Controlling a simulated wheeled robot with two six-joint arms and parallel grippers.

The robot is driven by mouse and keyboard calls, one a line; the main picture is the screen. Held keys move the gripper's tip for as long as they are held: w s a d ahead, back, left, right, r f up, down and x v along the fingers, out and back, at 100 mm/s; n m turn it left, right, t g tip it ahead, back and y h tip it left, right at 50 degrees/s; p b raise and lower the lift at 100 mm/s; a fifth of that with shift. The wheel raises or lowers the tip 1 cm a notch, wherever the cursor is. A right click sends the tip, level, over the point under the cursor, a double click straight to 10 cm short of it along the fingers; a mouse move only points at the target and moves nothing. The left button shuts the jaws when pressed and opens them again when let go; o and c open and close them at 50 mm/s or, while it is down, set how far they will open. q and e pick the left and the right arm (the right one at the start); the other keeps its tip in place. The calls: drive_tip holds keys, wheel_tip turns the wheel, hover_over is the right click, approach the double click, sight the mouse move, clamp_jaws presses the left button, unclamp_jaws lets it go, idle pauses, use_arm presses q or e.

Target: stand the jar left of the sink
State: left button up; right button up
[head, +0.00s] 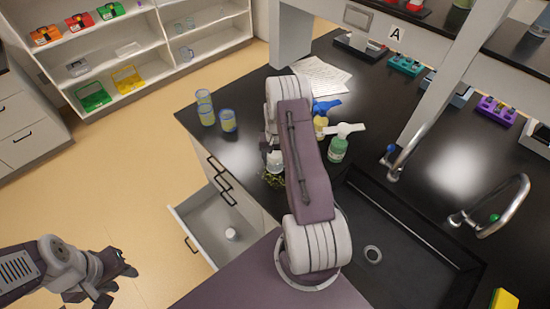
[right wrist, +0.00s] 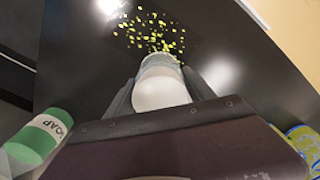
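The jar (head: 275,161), with a white end, is near the counter's left edge, left of the sink (head: 395,245). In the right wrist view the jar (right wrist: 160,88) sits between my right gripper's fingers (right wrist: 162,85), which lie against both its sides; its white end faces the camera. Whether it is upright or tilted is unclear. Yellow-green bits (right wrist: 150,32) lie scattered on the counter beyond it. In the head view my right gripper (head: 273,150) is partly hidden by my arm. My left gripper (head: 122,278) is open and empty over the floor.
A green soap bottle (head: 338,150), a yellowish bottle (head: 320,125) and a blue spray head (head: 326,106) stand right of my right arm. Blue-rimmed cups (head: 228,121) stand at the counter's left. An open drawer (head: 208,228) juts out below. Two taps (head: 492,210) rise by the sink.

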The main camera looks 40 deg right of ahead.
drive_tip(key=o, duration=0.4)
drive_tip(key=shift+c, duration=0.2)
